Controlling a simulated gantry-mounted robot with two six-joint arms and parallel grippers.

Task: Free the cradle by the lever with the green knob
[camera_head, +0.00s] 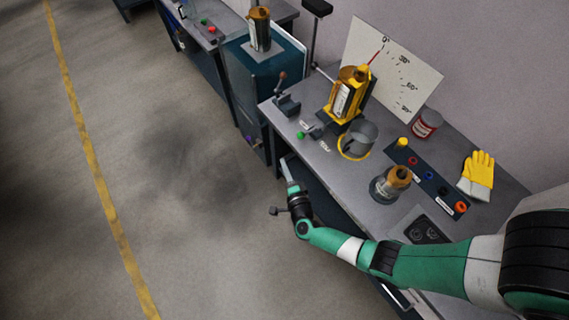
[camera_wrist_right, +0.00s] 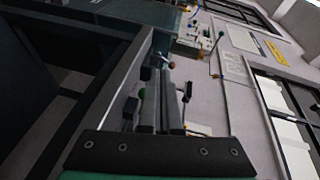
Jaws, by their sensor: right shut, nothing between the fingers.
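The green knob (camera_head: 300,135) is on a short lever at the front edge of the workbench, beside small white labels. The yellow cradle (camera_head: 343,112) stands upright behind it and holds a tube-like part, in front of a white dial board marked in degrees. My right gripper (camera_head: 285,163) is just off the bench's front edge, in front of and below the green knob, and apart from it. In the right wrist view its fingers (camera_wrist_right: 165,78) are together and empty. Something green, probably the same knob (camera_wrist_right: 141,94), shows partly hidden left of the fingers. My left gripper is not in view.
The floor in front is clear.

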